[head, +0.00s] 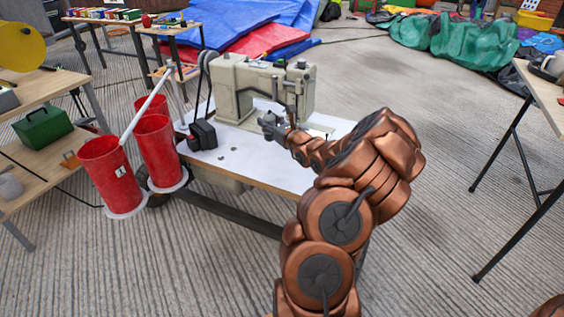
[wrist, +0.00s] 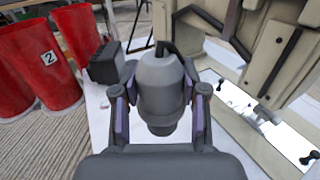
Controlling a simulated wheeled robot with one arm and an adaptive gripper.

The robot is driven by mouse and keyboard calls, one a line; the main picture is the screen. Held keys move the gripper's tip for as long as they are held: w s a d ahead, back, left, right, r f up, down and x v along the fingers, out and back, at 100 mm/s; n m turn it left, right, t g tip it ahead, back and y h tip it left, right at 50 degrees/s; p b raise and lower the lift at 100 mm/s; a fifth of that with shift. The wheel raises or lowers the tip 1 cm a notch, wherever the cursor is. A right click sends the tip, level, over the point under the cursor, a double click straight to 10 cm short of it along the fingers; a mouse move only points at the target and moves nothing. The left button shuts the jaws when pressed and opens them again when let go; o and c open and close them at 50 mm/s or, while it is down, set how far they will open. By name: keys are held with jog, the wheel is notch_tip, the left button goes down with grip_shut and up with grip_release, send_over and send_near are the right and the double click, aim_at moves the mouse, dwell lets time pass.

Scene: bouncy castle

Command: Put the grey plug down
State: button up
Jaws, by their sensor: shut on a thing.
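My gripper (wrist: 160,98) is shut on the grey plug (wrist: 162,75), a rounded grey cylinder with a narrower lower end and dark prongs or a cord at its top. The fingers, with purple pads, press on both sides of it. In the head view my gripper (head: 275,126) is over the white worktable (head: 270,172), just in front of the sewing machine. The plug is too small there to separate from the fingers. I cannot tell whether its lower end touches the tabletop.
The beige sewing machine (head: 237,88) stands close behind my gripper. A black box (head: 202,135) sits to the left on the table. Red cylinders (head: 157,150) stand by the left edge. The front part of the tabletop is mostly clear, with small grey discs (head: 221,158).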

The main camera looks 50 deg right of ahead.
notch_tip(320, 180, down, 10)
jog(key=b, duration=0.3)
jog(key=shift+r, duration=0.35)
jog(key=o, duration=1.2)
